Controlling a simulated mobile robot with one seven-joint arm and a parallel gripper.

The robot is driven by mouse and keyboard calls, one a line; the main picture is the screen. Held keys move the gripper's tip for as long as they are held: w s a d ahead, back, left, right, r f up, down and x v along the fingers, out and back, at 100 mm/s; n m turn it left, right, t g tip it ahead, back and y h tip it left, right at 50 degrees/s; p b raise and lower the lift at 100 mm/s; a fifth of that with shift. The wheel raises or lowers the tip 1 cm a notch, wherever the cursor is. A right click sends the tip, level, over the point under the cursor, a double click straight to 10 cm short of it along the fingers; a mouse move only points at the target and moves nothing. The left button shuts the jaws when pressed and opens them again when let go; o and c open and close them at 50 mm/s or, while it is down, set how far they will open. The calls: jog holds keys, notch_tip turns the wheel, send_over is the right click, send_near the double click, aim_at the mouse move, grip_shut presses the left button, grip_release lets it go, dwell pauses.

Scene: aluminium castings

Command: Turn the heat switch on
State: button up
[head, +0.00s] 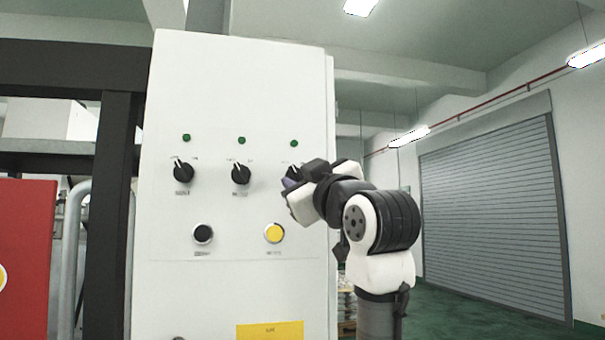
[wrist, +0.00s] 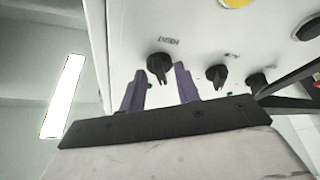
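The heat switch is a black rotary knob (wrist: 160,64) with the label HEAT beside it in the wrist view, where the panel appears upside down. In the head view it is the rightmost knob (head: 292,171) of the upper row, partly covered by my gripper. My gripper (wrist: 160,72) is open, its two purple fingers apart on either side of the knob in the wrist view. I cannot tell whether they touch it. In the head view my gripper (head: 290,184) is at the panel's right side. The knob's exact setting is hard to read.
The white control cabinet (head: 230,90) has two more knobs (head: 183,172) (head: 240,173), several green lamps (head: 241,140), a black button (head: 203,234) and a yellow button (head: 274,233). A dark frame (head: 112,180) stands left; a roller shutter (head: 495,200) is at right.

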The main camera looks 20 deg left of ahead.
grip_shut()
jog(key=shift+m, duration=0.3)
jog(key=m+t+h, duration=0.1)
jog(key=m, duration=0.1)
jog(key=m+t+b, duration=0.1)
jog(key=m, duration=0.2)
jog(key=m+t+h+b, duration=0.1)
jog(key=m, duration=0.1)
jog(key=shift+s+a+f+m+h, duration=0.1)
jog(key=shift+s+a+m+h, duration=0.1)
jog(key=shift+a+m+h, duration=0.1)
jog(key=m+t+h, duration=0.1)
jog(key=m+h, duration=0.1)
jog(key=m, duration=0.2)
jog(key=m+t+h, duration=0.1)
jog(key=m+h, duration=0.1)
jog(key=m, duration=0.3)
jog(key=shift+s+a+r, duration=0.15)
jog(key=shift+r, duration=0.05)
jog(key=shift+m+h, duration=0.3)
jog(key=shift+h, duration=0.1)
